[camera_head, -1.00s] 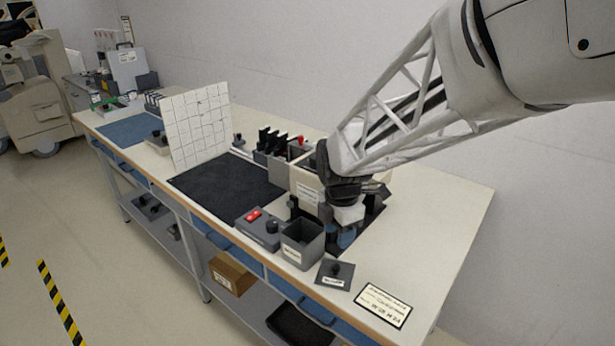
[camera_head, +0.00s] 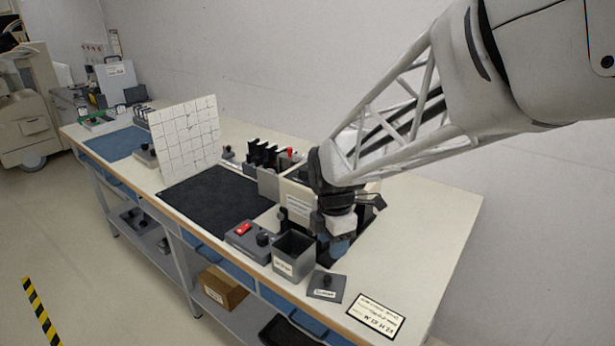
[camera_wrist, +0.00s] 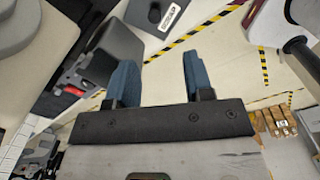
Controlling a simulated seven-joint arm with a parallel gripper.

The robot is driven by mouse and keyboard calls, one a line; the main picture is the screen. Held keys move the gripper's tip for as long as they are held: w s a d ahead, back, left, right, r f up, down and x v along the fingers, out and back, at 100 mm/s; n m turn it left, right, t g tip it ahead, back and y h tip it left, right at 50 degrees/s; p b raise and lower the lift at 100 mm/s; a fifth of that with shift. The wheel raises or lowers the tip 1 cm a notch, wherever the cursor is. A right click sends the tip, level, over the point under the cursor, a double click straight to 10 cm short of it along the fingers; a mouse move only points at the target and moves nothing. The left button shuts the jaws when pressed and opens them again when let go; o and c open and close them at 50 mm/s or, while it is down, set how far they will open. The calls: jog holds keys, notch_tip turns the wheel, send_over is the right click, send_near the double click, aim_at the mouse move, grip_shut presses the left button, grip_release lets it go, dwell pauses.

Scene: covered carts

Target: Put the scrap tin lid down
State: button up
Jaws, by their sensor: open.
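The scrap tin lid (camera_head: 328,289) is a dark grey square plate with a black knob and a white label. It lies flat on the table, in front of and to the right of the tin. The scrap tin (camera_head: 291,266) is a grey box with its top open. My gripper (camera_head: 338,246) is open and empty, behind the lid and to the right of the tin. In the wrist view my gripper (camera_wrist: 158,70) shows two blue fingers spread apart. The lid (camera_wrist: 150,12) shows in part at the top edge of that view, beyond the fingertips.
A control box (camera_head: 246,238) with a red button stands left of the tin. A cream box (camera_head: 298,206) is close behind the tin, beside my gripper. A framed sign (camera_head: 376,318) lies right of the lid. The table's right side (camera_head: 430,225) is clear.

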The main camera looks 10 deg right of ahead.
jog(key=s+d+r+m, duration=0.1)
jog(key=s+r+m, duration=0.1)
jog(key=s+m, duration=0.4)
jog(key=s+d+r+m+t, duration=0.1)
jog(key=s+d+r+m, duration=0.1)
jog(key=s+m, duration=0.5)
jog(key=s+d+r+m+t, duration=0.1)
jog(key=s+d+r+m, duration=0.1)
jog(key=s+m, duration=0.4)
jog(key=r+m, duration=0.1)
jog(key=m, duration=0.1)
jog(key=shift+s+d+r+m, duration=0.2)
jog(key=shift+d+r+m, duration=0.05)
jog(key=shift+m, duration=0.05)
dwell(0.3)
